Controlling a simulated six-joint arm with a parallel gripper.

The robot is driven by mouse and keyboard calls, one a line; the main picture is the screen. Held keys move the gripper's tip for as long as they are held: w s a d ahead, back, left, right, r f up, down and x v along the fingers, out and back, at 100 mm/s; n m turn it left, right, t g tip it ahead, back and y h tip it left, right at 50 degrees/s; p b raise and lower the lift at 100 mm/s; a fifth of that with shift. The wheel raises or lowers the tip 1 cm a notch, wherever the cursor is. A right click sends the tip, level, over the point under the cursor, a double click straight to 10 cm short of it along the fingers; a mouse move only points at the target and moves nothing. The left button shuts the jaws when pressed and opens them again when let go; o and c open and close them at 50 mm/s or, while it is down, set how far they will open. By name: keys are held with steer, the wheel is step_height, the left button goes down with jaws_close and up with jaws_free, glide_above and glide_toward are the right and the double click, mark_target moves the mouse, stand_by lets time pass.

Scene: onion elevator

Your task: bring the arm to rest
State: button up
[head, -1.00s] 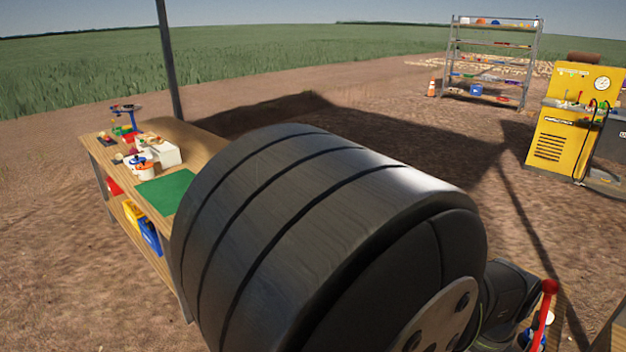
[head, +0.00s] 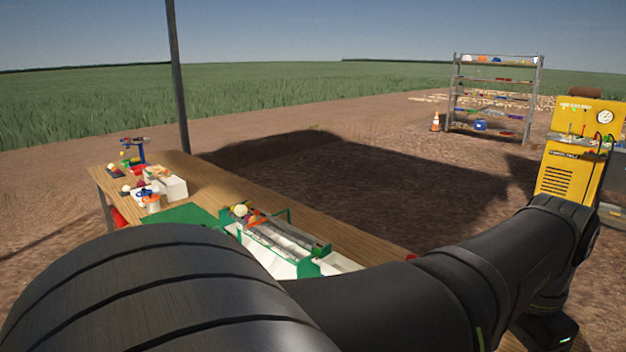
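My own dark arm links fill the lower part of the head view, from the lower left across to the right. My gripper is not in view, so I cannot see whether it is open or shut. Behind the arm stands the wooden workbench (head: 345,222), partly hidden by the links.
On the bench are a green and white trough device (head: 285,240) with onion-like items at its far end, a green mat (head: 190,214), a white box (head: 172,187) and a blue stand (head: 133,153). A pole (head: 177,80), a shelf rack (head: 492,95) and a yellow machine (head: 570,150) stand beyond.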

steer(key=shift+w+d+r+m, duration=0.25)
steer(key=shift+r+m, duration=0.3)
steer(key=shift+m, duration=0.8)
steer(key=shift+w+d+r+m, duration=0.15)
steer(key=shift+w+r+m, duration=0.3)
steer(key=shift+m, duration=0.95)
steer(key=shift+w+d+r+m, duration=0.2)
steer(key=shift+r+m, duration=0.45)
steer(key=shift+m, duration=0.7)
